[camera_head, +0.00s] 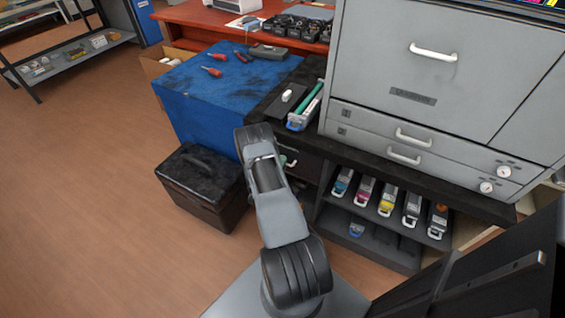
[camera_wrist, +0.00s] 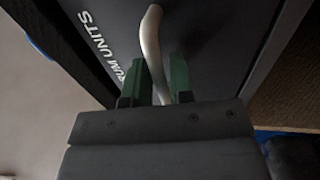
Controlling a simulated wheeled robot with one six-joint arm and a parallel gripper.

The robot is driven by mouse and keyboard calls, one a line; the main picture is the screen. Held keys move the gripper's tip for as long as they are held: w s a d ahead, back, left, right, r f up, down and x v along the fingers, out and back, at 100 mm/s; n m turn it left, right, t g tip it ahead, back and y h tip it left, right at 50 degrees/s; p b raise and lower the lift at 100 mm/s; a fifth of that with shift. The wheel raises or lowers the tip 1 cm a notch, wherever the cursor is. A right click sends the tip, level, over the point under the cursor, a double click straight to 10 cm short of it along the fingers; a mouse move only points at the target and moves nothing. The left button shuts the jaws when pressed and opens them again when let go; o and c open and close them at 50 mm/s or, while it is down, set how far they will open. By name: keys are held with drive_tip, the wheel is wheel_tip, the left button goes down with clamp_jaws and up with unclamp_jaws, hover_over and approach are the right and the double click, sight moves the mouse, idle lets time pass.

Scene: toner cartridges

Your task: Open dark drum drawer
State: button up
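The dark drum drawer (camera_head: 304,164) is the black front under the worktop, just left of the open cartridge shelf, and it looks closed. In the wrist view its dark front (camera_wrist: 215,35) fills the picture, with white lettering that reads "RUM UNITS". A pale bar handle (camera_wrist: 151,40) stands out from it. My gripper (camera_wrist: 161,75) has its green fingers on both sides of this handle, with a narrow gap showing at the right finger. In the head view my arm hides most of the gripper (camera_head: 287,161) at the handle.
The shelf (camera_head: 375,222) right of the drawer holds several cartridges with white handles. A grey cabinet (camera_head: 375,80) stands above. A black box (camera_head: 203,187) sits on the floor at left, before a blue-covered table (camera_head: 190,100). Open floor (camera_head: 80,200) lies at left.

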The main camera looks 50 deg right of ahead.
drive_tip(key=shift+c, duration=0.4)
clamp_jaws()
